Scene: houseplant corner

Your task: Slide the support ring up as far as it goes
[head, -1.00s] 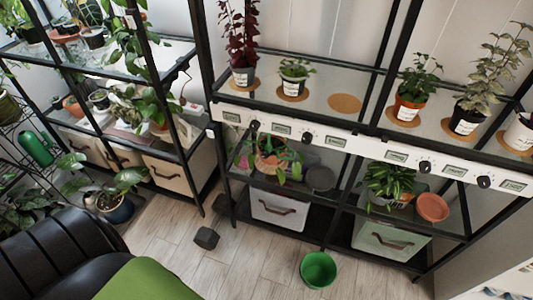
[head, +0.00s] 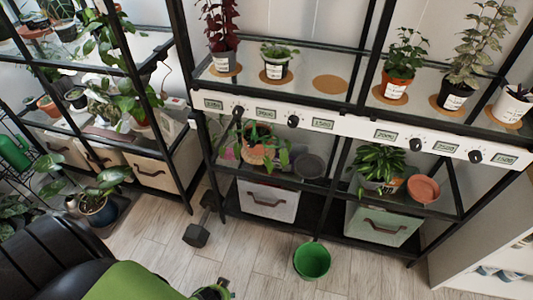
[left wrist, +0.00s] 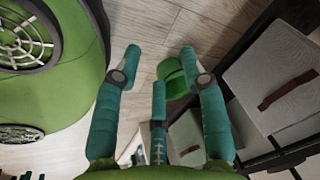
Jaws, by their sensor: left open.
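I cannot pick out a support ring in either view. Several potted plants stand on the shelving, including a dark red-leaved plant (head: 222,30) and a tall pale-leaved plant (head: 482,45) on the upper glass shelf. A trailing plant in a terracotta pot (head: 257,145) stands on the shelf below. My left gripper (left wrist: 160,52) is open and empty, its teal fingers spread over the floor. A small part of my left arm's end shows at the bottom edge of the head view. My right gripper is not in view.
A green bucket (head: 311,261) stands on the wooden floor before the rack; it shows between my fingers in the left wrist view (left wrist: 174,80).

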